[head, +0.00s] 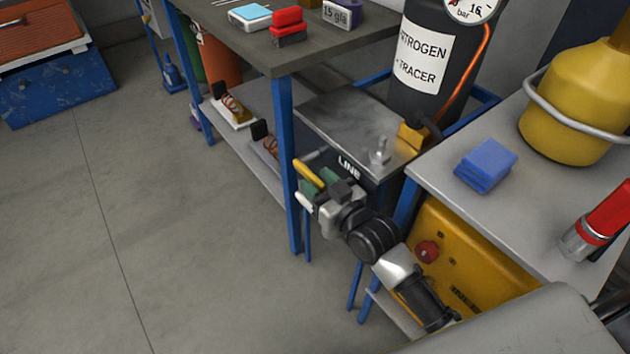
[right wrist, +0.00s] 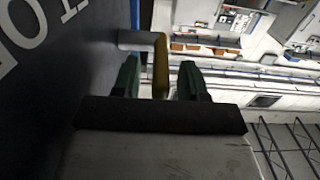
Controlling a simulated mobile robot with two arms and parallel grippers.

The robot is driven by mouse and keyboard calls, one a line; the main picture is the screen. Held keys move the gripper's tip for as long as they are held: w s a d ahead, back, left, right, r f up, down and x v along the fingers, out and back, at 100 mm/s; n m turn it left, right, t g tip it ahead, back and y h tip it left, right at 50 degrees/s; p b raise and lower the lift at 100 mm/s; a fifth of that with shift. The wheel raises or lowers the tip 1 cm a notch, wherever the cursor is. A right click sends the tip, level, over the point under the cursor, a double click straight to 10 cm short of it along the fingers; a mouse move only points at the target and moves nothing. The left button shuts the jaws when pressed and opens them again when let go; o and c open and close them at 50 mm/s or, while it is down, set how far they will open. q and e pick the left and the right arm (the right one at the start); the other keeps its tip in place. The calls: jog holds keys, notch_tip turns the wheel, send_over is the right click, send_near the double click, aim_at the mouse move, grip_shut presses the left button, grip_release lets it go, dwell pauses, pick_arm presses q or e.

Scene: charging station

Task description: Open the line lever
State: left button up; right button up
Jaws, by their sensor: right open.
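The lever's lower end is hidden behind the gripper's dark body. My left gripper is out of view.
A nitrogen tracer cylinder (head: 421,60) stands behind the panel. A blue bench leg (head: 285,165) is close left of the gripper.

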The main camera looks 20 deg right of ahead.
jog(key=shift+w+a, duration=0.25)
jog(key=shift+w, duration=0.25)
grip_shut()
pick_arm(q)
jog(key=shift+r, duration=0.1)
pick_arm(e)
jog(key=shift+r, duration=0.1)
pick_arm(q)
jog(key=shift+p, duration=0.4)
